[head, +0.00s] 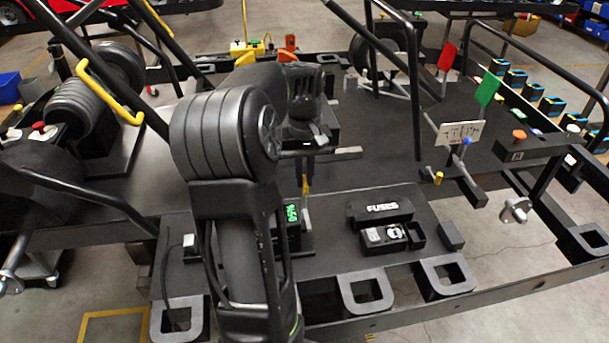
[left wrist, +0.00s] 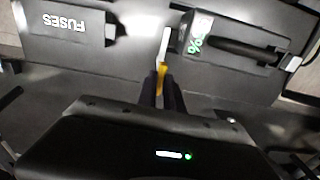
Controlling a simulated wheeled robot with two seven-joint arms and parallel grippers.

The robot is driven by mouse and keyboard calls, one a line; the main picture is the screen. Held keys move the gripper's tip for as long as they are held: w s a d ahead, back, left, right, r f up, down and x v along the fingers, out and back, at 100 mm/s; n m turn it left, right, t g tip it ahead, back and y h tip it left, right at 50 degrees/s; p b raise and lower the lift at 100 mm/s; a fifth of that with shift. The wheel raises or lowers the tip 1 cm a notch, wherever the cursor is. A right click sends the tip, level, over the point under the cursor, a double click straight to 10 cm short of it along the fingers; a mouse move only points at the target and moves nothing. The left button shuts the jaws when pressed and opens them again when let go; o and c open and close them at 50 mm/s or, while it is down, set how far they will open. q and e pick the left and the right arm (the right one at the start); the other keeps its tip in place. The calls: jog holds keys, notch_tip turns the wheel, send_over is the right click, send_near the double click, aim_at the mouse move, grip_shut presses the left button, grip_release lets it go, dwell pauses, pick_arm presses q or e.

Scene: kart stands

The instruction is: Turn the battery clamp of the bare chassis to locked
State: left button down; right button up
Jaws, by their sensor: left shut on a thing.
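The battery (head: 291,228) is a dark block with a green lit display on the chassis deck, partly hidden behind my left arm. It also shows in the left wrist view (left wrist: 230,45), with a dark bar handle across it. The battery clamp is a thin silver lever with a yellow end (head: 306,187), standing beside the battery; in the left wrist view its silver part (left wrist: 164,47) runs beside the battery's display end. My left gripper (left wrist: 161,85) is shut on the yellow end. In the head view its fingers (head: 304,172) are mostly dark and small. My right gripper is not in view.
A black fuse box (head: 383,208) marked FUSES lies right of the clamp. Black chassis rails and tubes surround the deck (head: 405,160). A red flag (head: 447,56), a green flag (head: 487,88) and a white plate (head: 460,134) stand at the right.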

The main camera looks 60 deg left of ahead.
pick_arm(q)
jog(key=c, duration=1.5)
grip_release()
jog(key=shift+r, duration=0.1)
notch_tip(320, 180, up, 8)
jog(key=shift+f, duration=0.2)
jog(key=shift+f, duration=0.1)
